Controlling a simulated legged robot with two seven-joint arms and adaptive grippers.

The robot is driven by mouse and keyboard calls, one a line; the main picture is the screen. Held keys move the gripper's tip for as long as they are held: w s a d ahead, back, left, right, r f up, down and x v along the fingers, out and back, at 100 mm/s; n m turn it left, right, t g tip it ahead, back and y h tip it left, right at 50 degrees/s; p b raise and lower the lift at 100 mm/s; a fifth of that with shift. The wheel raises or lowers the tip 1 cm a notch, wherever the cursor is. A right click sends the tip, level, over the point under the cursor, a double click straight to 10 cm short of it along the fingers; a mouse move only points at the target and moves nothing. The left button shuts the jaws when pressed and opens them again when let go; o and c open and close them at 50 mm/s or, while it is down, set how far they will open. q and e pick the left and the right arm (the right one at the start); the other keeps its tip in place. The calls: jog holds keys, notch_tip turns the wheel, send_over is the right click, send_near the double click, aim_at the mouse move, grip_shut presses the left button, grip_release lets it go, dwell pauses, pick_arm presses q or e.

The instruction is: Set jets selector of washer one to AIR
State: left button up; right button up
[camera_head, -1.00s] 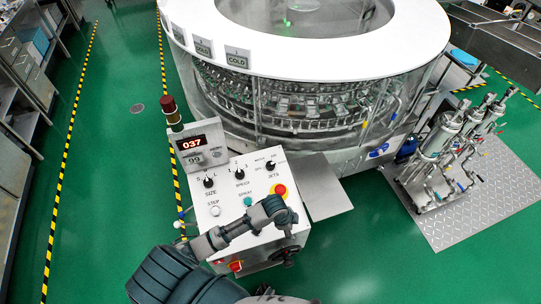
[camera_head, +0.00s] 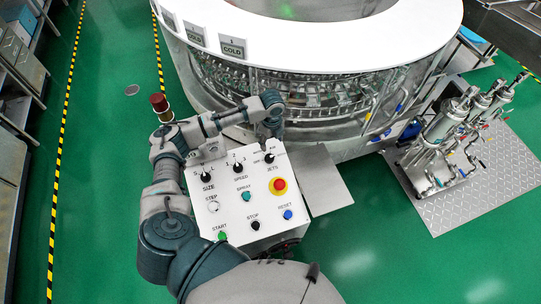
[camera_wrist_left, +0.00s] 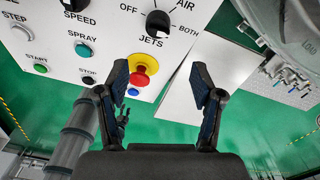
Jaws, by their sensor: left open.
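The white control panel (camera_head: 225,205) of the washer carries the black JETS selector knob (camera_head: 269,158) at its upper right. In the left wrist view the knob (camera_wrist_left: 157,23) shows near the top, with OFF to its left and AIR to its upper right. My left gripper (camera_head: 274,131) hangs just beyond the panel's upper right, close to the knob. In the left wrist view my left gripper (camera_wrist_left: 161,84) is open and empty, fingers apart, with the knob seen beyond the fingertips.
The SPEED knob (camera_head: 238,168), SIZE knob (camera_head: 206,177), red stop button (camera_head: 278,185) and small push buttons share the panel. The round washer (camera_head: 330,95) stands behind. A bare metal plate (camera_head: 316,180) is right of the panel. A pump unit (camera_head: 445,140) stands farther right.

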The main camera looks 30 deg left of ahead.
pick_arm(q)
send_over(270, 156)
jog(key=d, duration=0.1)
notch_tip(270, 156, down, 4)
jog(key=shift+f, duration=0.25)
jog(key=f, duration=0.2)
jog(key=a+f, duration=0.1)
jog(key=f, duration=0.1)
jog(key=a+f, duration=0.1)
jog(key=f, duration=0.1)
jog(key=shift+s+f, duration=0.1)
jog(key=shift+f, duration=0.5)
jog(key=shift+d+f, duration=0.1)
jog(key=shift+f, duration=0.05)
jog(key=shift+d, duration=0.65)
jog(key=c, duration=0.7)
jog(key=shift+r, duration=0.2)
jog(key=c, duration=0.4)
jog(key=shift+a, duration=0.2)
jog(key=shift+c, duration=0.2)
jog(key=shift+a, duration=0.2)
pick_arm(e)
jog(key=shift+a, duration=0.6)
